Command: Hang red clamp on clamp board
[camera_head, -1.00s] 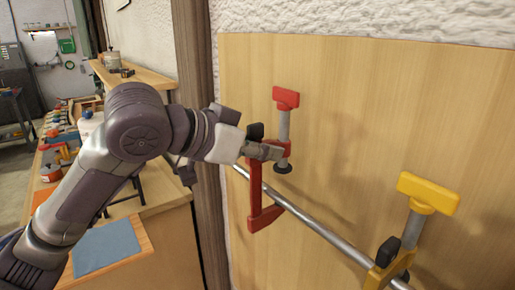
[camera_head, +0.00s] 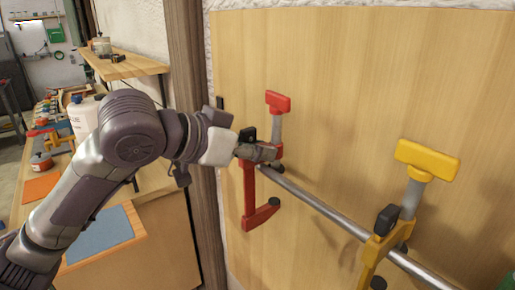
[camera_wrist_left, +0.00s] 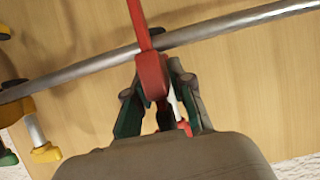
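The red clamp (camera_head: 249,195) is upright at the left end of the metal rail (camera_head: 318,207) on the wooden clamp board (camera_head: 330,60). Its red handle is up and its lower jaw points right. My left gripper (camera_head: 268,152) is shut on the clamp's upper part, just below the handle. In the left wrist view the fingers (camera_wrist_left: 160,100) are on both sides of the red clamp body (camera_wrist_left: 150,68), and the red bar crosses the rail (camera_wrist_left: 220,32). I cannot tell whether the clamp rests on the rail. My right gripper is not in view.
A yellow clamp (camera_head: 391,225) hangs on the rail to the right. A workbench with a blue mat (camera_head: 100,234), a white bottle (camera_head: 84,117) and several tools stands at the left. A wooden post (camera_head: 187,80) stands left of the board.

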